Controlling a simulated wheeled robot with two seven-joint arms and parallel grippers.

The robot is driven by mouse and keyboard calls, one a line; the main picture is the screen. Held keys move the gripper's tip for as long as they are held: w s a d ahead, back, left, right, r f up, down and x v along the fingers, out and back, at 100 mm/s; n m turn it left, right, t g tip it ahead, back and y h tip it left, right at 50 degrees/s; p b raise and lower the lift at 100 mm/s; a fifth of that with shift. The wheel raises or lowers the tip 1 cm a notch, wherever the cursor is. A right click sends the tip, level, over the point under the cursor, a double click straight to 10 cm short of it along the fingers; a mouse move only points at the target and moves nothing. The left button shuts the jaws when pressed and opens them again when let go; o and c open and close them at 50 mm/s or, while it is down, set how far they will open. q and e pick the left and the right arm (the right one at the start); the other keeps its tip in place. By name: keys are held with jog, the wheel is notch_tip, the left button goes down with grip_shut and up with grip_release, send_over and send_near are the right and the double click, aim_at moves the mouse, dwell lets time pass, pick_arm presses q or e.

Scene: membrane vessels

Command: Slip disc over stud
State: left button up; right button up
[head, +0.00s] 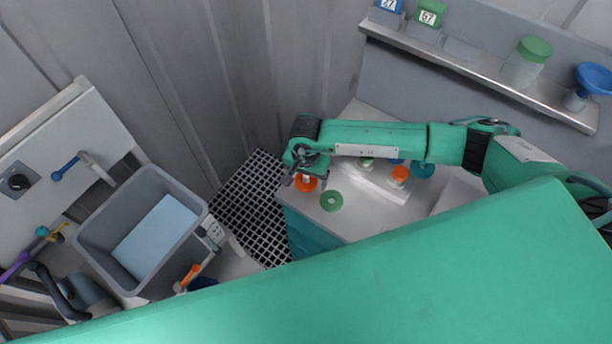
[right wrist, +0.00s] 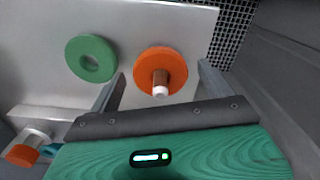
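A flat green disc (head: 332,201) with a round hole lies on the pale bench top; it also shows in the right wrist view (right wrist: 91,59). An orange disc (head: 306,183) is near the bench's left end. In the right wrist view a brown stud (right wrist: 161,83) with a white tip stands up from the middle of the orange disc (right wrist: 158,56). I cannot tell whether they are one piece. My right gripper (head: 303,178) is above the orange disc, its fingers (right wrist: 161,88) apart on either side of the stud, empty. My left gripper is not in view.
A raised plate (head: 385,184) with an orange-topped piece (head: 400,173) and other coloured pieces stands right of the green disc. A shelf (head: 480,75) with containers runs behind. A grey basin (head: 110,230) is at left, with a black grating (head: 248,208) between.

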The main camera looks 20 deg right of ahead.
jog(key=shift+r, duration=0.15)
notch_tip(320, 180, up, 14)
jog(key=b, duration=0.5)
jog(key=shift+f, duration=0.2)
jog(key=shift+f, duration=0.1)
